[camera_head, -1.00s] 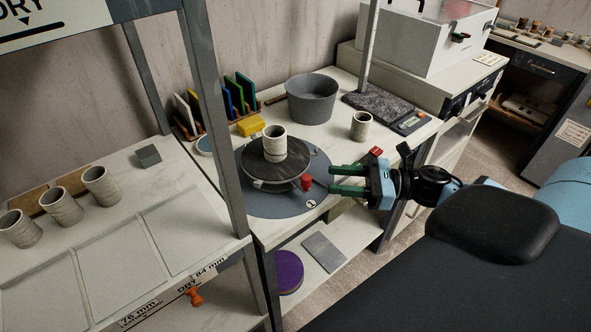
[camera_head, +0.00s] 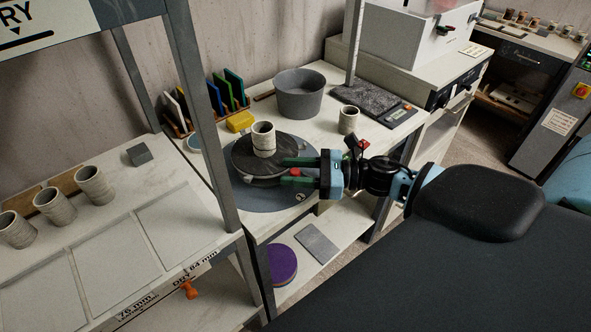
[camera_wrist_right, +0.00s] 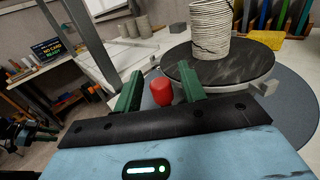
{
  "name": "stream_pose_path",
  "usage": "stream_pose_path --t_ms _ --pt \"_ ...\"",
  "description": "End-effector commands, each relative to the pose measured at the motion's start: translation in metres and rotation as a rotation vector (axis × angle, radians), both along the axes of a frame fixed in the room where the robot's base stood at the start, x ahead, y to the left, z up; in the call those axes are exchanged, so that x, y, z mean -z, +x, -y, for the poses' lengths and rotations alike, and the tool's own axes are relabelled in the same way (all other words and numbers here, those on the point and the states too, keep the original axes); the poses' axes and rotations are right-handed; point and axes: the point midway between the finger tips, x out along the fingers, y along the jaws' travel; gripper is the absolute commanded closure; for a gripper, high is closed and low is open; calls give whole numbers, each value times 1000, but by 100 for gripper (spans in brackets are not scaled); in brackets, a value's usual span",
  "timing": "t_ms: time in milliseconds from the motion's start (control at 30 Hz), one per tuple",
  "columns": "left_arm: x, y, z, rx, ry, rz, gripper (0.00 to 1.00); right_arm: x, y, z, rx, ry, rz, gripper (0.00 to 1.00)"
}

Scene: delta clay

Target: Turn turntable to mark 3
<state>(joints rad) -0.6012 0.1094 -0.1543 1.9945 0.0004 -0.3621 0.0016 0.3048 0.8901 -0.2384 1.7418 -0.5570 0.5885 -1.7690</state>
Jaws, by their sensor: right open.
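The turntable (camera_head: 243,160) has a dark round top and stands on a grey-blue round base plate (camera_head: 262,199). A ribbed clay cup (camera_head: 263,139) stands upright on it. A red knob (camera_wrist_right: 162,91) at the turntable's near rim shows between the fingers in the right wrist view. My right gripper (camera_head: 287,172) is open, with its green fingers on either side of the knob; I cannot tell whether they touch it. A round mark label (camera_head: 300,197) sits on the base plate near the front. Other marks are hidden or unreadable.
A grey bucket (camera_head: 299,97), a yellow block (camera_head: 240,121) and a rack of coloured boards stand behind. Another cup (camera_head: 348,120) is at the right. A grey shelf post (camera_head: 205,110) rises close on the left. Several cups stand on the left table.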

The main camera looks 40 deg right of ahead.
Motion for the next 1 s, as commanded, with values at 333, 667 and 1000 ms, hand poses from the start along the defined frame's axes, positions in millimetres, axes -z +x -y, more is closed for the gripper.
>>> stream_pose_path --t_ms 333,667,1000 --pt "1 -1 -1 1 2 -2 64 0 0 0 0 1 -1 75" --pt "1 -1 -1 1 3 -3 64 0 0 0 0 0 0 100" --pt "2 -3 -1 2 2 -7 64 0 3 0 8 1 1 100"
